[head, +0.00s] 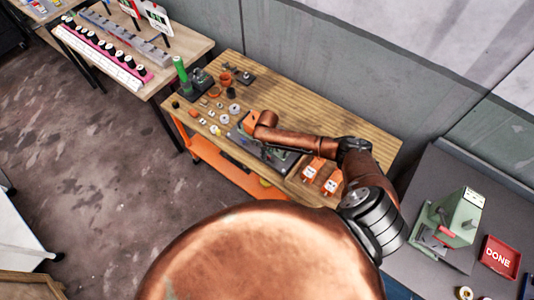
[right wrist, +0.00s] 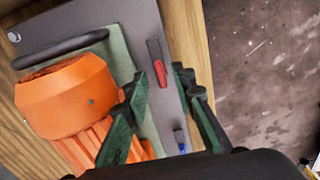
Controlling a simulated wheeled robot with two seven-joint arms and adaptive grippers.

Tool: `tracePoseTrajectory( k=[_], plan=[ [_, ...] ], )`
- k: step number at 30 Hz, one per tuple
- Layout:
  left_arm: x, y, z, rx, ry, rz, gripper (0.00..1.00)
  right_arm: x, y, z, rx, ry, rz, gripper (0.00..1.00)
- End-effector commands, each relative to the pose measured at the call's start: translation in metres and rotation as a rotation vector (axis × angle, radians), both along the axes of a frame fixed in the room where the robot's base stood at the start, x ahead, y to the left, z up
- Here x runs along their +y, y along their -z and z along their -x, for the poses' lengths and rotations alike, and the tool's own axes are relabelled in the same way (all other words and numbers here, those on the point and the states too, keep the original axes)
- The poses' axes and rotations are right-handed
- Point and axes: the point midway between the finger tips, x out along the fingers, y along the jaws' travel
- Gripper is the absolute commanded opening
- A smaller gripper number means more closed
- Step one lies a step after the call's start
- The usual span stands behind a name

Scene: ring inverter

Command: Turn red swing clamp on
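The red swing clamp (right wrist: 160,72) is a small red lever on a dark mount on a grey plate (right wrist: 150,25). A similar blue lever (right wrist: 180,138) sits lower on the same plate. My right gripper (right wrist: 160,77) is open, its dark green fingers on either side of the red lever in the right wrist view. I see no finger clearly pressing on it. In the head view my copper right arm reaches over the fixture (head: 268,155) and hides the clamp and most of the gripper. My left gripper is not in view.
A large orange body (right wrist: 65,97) and a black handle (right wrist: 60,48) stand beside the gripper. Small parts lie on the wooden table (head: 330,130) left of the fixture, two orange blocks (head: 313,168) to its right. A green device (head: 460,215) and red DONE tray (head: 500,257) are farther right.

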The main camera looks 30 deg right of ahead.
Motion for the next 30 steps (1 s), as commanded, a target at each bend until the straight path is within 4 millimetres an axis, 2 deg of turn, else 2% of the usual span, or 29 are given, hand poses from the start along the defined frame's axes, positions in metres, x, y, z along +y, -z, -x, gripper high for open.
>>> tracePoseTrajectory(
  k=[1,3,5,8,18,30],
  plan=[
    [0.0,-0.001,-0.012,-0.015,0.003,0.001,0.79,0.0,0.001,0.001,0.001,0.0,0.0,0.24],
    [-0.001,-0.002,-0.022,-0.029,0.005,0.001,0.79,0.0,0.002,0.0,0.0,-0.001,0.0,0.24],
    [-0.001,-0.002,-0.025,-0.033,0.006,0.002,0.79,0.001,0.002,0.0,0.0,-0.001,0.0,0.24],
    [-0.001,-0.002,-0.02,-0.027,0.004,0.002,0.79,0.001,0.002,0.0,0.0,-0.002,0.0,0.23],
    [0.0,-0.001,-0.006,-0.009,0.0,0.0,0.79,0.001,0.001,0.0,0.0,-0.002,0.0,0.0],
    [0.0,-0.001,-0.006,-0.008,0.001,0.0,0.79,0.001,0.001,0.0,-0.001,-0.007,0.0,0.0]
  ],
)
